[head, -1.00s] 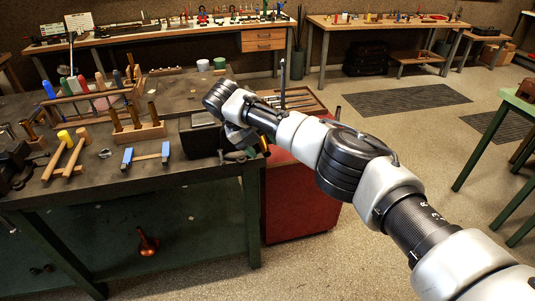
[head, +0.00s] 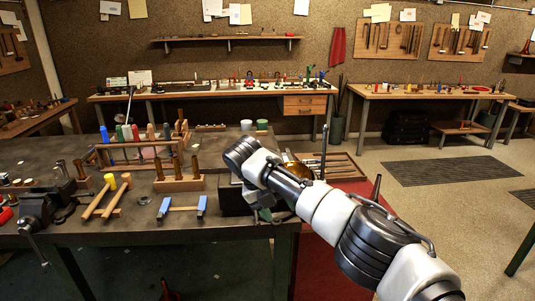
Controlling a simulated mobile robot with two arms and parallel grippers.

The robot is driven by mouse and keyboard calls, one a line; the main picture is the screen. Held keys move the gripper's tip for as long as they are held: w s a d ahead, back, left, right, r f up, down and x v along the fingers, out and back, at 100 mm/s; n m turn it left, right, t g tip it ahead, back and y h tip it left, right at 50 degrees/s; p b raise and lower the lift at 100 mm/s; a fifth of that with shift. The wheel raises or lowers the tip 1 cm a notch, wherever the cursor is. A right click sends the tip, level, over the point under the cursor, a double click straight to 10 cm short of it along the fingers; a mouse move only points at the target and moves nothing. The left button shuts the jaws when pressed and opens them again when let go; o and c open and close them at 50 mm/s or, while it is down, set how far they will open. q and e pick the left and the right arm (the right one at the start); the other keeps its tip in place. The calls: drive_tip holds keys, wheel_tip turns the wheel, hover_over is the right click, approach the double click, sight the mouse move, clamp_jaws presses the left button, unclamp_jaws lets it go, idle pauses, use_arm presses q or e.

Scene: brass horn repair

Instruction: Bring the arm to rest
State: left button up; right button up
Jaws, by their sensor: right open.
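My right arm reaches in from the lower right over the front right corner of the dark workbench (head: 110,240). My right gripper (head: 268,211) hangs under the wrist, beside a dark block (head: 232,200) at the bench edge. It is open, and its fingers are small and partly hidden by the wrist. I cannot tell whether it touches the block. A brass-coloured rounded thing (head: 297,168) shows partly behind my forearm. My left gripper is not in view.
On the bench are a vise (head: 45,205), mallets (head: 108,195), a wooden block with upright rods (head: 178,183) and a blue-ended tool (head: 183,208). A red cabinet (head: 325,265) stands right of the bench. Open floor (head: 430,215) lies farther right.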

drive_tip(key=s+a+f+m+y, duration=0.3)
drive_tip(key=s+a+f+m, duration=0.15)
drive_tip(key=s+f, duration=0.55)
drive_tip(key=s+a+f+m+y, duration=0.35)
drive_tip(key=s+f+m, duration=0.35)
drive_tip(key=f, duration=0.4)
drive_tip(key=s+d+m+t, duration=0.3)
drive_tip(key=s+d+m, duration=1.9)
wheel_tip(320, 180, down, 25)
drive_tip(key=g, duration=0.1)
drive_tip(key=s+d+f+g, duration=0.1)
drive_tip(key=s+d+f, duration=0.2)
drive_tip(key=s+f, duration=1.3)
drive_tip(key=shift+s+f+h, duration=0.25)
drive_tip(key=shift+s+h, duration=0.2)
drive_tip(key=shift+s, duration=0.2)
